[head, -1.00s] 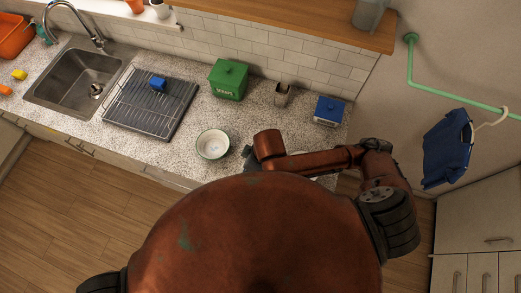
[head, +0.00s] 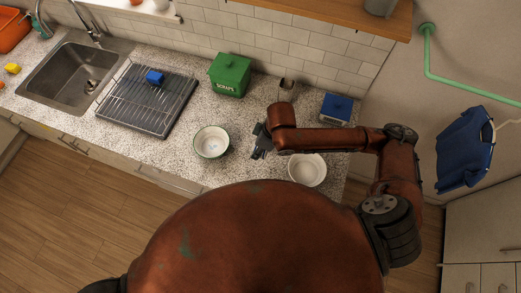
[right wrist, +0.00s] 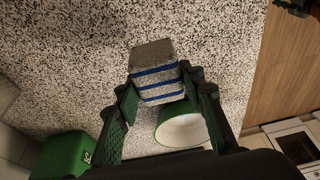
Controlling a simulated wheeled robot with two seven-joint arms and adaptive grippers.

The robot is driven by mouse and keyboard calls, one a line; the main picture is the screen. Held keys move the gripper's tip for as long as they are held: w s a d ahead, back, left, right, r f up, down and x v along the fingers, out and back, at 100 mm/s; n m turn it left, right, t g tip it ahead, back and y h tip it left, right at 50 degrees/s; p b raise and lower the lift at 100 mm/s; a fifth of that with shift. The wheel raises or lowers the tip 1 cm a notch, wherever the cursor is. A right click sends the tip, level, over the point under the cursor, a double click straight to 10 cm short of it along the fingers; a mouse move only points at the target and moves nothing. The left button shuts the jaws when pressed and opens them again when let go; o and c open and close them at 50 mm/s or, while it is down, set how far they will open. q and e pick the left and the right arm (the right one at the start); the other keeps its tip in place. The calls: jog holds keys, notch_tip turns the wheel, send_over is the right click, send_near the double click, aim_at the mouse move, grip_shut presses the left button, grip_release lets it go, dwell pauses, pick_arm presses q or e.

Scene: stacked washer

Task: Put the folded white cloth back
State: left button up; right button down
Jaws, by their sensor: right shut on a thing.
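The folded white cloth (right wrist: 155,72) looks greyish with blue stripes in the right wrist view. It sits between the two fingers of my right gripper (right wrist: 160,92), which is shut on it. In the head view my right gripper (head: 260,143) is over the counter, between the green-rimmed bowl (head: 211,142) and the white bowl (head: 307,170). The cloth cannot be made out there. My left gripper is not in view.
The counter (head: 235,112) holds a green scraps bin (head: 230,75), a blue-topped box (head: 336,108), a brown container (head: 287,90) and a dish rack (head: 146,100). A sink (head: 75,75) is at left.

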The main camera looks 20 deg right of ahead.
jog(key=shift+w+d+f, duration=0.25)
jog(key=shift+w+f, duration=0.2)
jog(key=shift+f, duration=0.15)
jog(key=shift+w+d+f, duration=0.2)
jog(key=shift+w+f, duration=0.2)
jog(key=shift+f, duration=0.2)
jog(key=shift+w+d+f, duration=0.1)
jog(key=shift+f, duration=1.6)
jog(key=shift+f, duration=0.1)
jog(key=c, duration=1.3)
grip_release()
jog(key=shift+o, duration=0.2)
jog(key=p+v, duration=0.1)
jog(key=v, duration=1.1)
jog(key=shift+w, duration=0.1)
